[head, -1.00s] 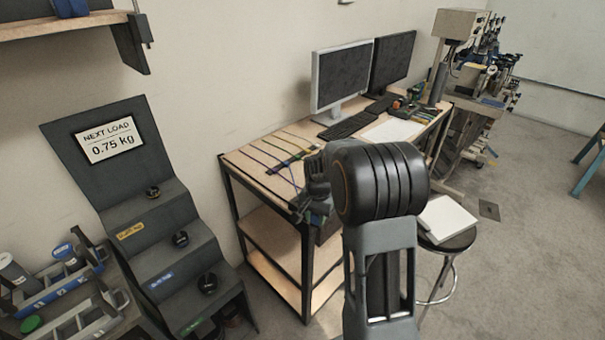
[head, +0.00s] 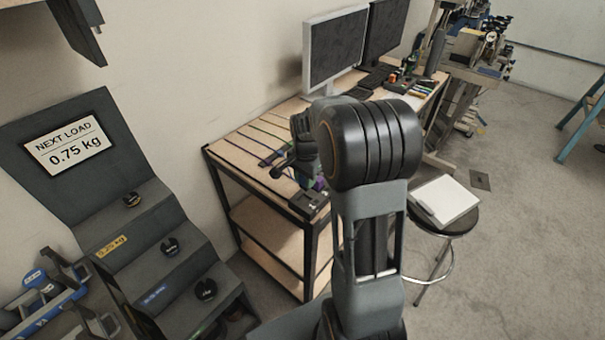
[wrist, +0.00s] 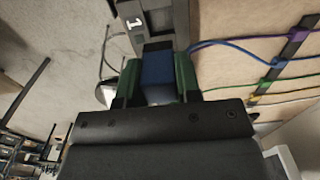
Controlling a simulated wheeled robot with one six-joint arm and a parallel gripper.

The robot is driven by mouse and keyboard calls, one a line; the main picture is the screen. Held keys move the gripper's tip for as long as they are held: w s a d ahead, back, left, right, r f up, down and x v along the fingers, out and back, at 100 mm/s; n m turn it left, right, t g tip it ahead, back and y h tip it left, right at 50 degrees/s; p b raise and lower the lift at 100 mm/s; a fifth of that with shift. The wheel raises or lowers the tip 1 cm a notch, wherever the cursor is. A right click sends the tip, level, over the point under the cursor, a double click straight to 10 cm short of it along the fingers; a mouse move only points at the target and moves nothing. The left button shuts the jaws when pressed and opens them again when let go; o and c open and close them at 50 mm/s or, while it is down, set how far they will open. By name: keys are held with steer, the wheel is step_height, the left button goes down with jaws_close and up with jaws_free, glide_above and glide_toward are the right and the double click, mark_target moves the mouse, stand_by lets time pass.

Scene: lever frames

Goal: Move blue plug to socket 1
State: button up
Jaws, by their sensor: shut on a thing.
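The blue plug (wrist: 158,70) is held between the two green fingertips of my gripper (wrist: 159,80) in the wrist view. Its blue cord (wrist: 235,43) runs off to the right. A dark socket block marked 1 (wrist: 165,18) lies just past the plug's front end; I cannot tell whether the plug is in it or only close to it. In the head view my gripper (head: 300,178) is over the near end of the workbench, beside a dark block (head: 309,203) at its front corner. My arm hides part of that area.
Several coloured cords lie across the bench top (head: 242,140), under a dark bar (wrist: 285,55). Monitors (head: 334,50) and a keyboard (head: 342,92) stand farther back. A stool (head: 445,219) is right of my arm. A stepped stand (head: 140,245) with a 0.75 kg sign is at the left.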

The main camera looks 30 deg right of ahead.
steer(key=shift+a+f+b, duration=0.2)
steer(key=shift+f+b, duration=0.6)
steer(key=shift+f, duration=0.35)
steer(key=shift+f+b, duration=1.15)
steer(key=shift+f, duration=0.45)
steer(key=shift+f+b, duration=0.65)
steer(key=shift+f, duration=0.15)
stand_by(1.0)
steer(key=o, duration=1)
steer(key=shift+o, duration=0.3)
steer(key=shift+o, duration=1.7)
steer(key=shift+r, duration=0.2)
